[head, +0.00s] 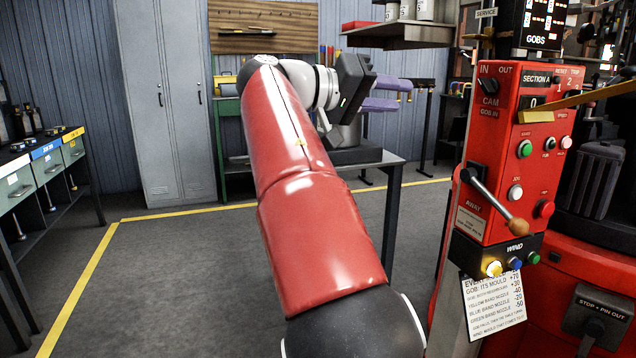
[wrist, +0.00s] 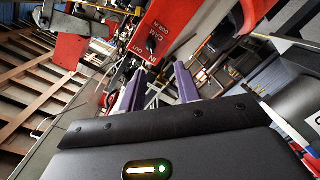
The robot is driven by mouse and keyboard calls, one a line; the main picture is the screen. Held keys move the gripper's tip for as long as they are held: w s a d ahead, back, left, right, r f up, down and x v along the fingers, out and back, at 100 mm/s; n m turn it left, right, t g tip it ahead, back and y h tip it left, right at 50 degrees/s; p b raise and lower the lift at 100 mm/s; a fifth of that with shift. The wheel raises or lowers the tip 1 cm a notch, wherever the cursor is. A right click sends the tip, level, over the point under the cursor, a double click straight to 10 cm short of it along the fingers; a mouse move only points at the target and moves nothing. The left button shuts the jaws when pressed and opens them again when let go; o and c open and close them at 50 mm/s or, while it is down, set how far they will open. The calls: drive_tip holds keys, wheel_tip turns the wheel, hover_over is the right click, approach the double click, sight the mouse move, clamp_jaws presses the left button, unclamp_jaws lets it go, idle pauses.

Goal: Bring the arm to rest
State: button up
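My arm, red with a white wrist, reaches forward and up through the middle of the head view. My gripper (head: 392,94) is at its end, with two purple fingers pointing right, in front of a dark work table at the back. In the wrist view the purple fingers of my gripper (wrist: 158,88) stand apart with nothing held between them. The gripper is open and in the air, touching nothing that I can see. The wrist view is strongly tilted.
A red control panel (head: 510,150) with a wooden-knobbed lever (head: 492,200) stands close on the right. A dark table (head: 393,162) is behind my arm. Grey lockers (head: 165,110) stand at the back left, a drawer bench (head: 45,170) at left. The floor (head: 170,270) at left is clear.

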drive_tip(key=s+d+f+n+y, duration=0.35)
drive_tip(key=d+f+y, duration=0.45)
drive_tip(key=d+f, duration=0.65)
drive_tip(key=s+a+f+y, duration=0.4)
drive_tip(key=s+a+f, duration=0.1)
drive_tip(key=s+f, duration=0.6)
drive_tip(key=s+a+f+y, duration=0.3)
drive_tip(key=s+a+f, duration=0.2)
drive_tip(key=s+f, duration=0.7)
drive_tip(key=shift+s+a+n+y, duration=0.4)
drive_tip(key=shift+s+n, duration=0.05)
drive_tip(key=shift+s, duration=0.2)
